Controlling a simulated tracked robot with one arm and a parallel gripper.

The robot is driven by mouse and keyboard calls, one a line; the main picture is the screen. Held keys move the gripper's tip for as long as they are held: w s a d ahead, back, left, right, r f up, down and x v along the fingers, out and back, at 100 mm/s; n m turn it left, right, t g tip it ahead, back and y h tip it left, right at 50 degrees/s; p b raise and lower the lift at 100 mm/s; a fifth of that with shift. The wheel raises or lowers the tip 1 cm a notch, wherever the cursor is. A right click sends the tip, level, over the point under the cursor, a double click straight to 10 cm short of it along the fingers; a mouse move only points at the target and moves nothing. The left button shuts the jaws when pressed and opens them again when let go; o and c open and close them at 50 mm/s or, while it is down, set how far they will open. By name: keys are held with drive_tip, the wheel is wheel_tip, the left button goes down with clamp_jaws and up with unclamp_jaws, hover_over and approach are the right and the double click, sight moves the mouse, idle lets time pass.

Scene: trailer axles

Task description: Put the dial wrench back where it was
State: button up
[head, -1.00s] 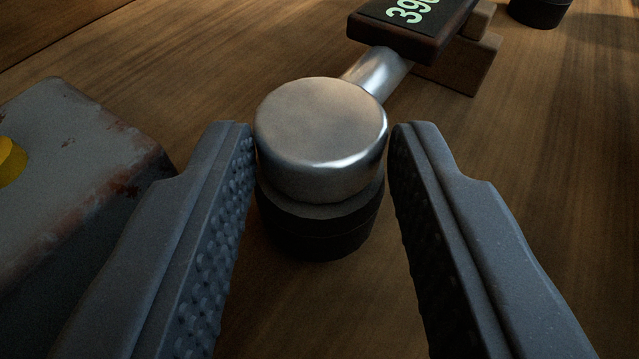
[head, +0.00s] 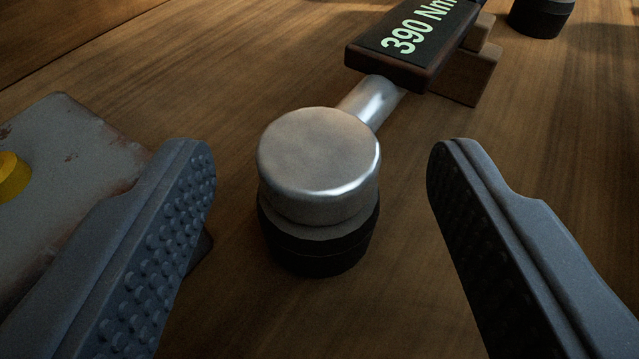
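The dial wrench shows a round silver head (head: 318,160), a silver shaft (head: 372,101) and a dark display block (head: 414,42) reading "390 Nm". Its far end runs out of view at the top. A black round piece (head: 318,240) is under the head, near the wooden surface. My gripper (head: 322,165) is open, with one finger on each side of the head and a clear gap on both sides. It holds nothing.
A worn grey metal box (head: 75,180) with a yellow button (head: 12,176) is at the left, partly behind my left finger. A wooden block (head: 466,70) is under the display block. A black round object (head: 541,14) stands at the top right. The wooden surface (head: 560,130) at right is clear.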

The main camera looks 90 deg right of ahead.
drive_tip(key=shift+s+d+f, duration=0.1)
drive_tip(key=shift+s+f, duration=0.2)
drive_tip(key=shift+f, duration=0.45)
drive_tip(key=r+p, duration=0.1)
drive_tip(key=p, duration=0.1)
drive_tip(key=shift+w+r+p, duration=0.1)
drive_tip(key=shift+p, duration=0.3)
drive_tip(key=v, duration=1.2)
drive_tip(key=shift+w+r, duration=0.25)
drive_tip(key=shift+r, duration=0.1)
wheel_tip(320, 180, up, 21)
drive_tip(key=n+t+y, duration=0.6)
drive_tip(key=n+y, duration=0.1)
drive_tip(key=n, duration=0.1)
drive_tip(key=s+a+r+n+t+y, duration=0.2)
drive_tip(key=s+r+n+t, duration=0.1)
drive_tip(key=r, duration=0.5)
drive_tip(key=s+a+r+n+t+y, duration=0.1)
drive_tip(key=s+r+n+t+y, duration=0.2)
drive_tip(key=r, duration=0.5)
drive_tip(key=s+a+r+n+t+y, duration=0.2)
drive_tip(key=s+r+n+t, duration=0.1)
drive_tip(key=r, duration=0.5)
drive_tip(key=shift+s+a+r+n+t+y, duration=0.35)
drive_tip(key=shift+s+n, duration=0.25)
drive_tip(key=shift+s, duration=0.65)
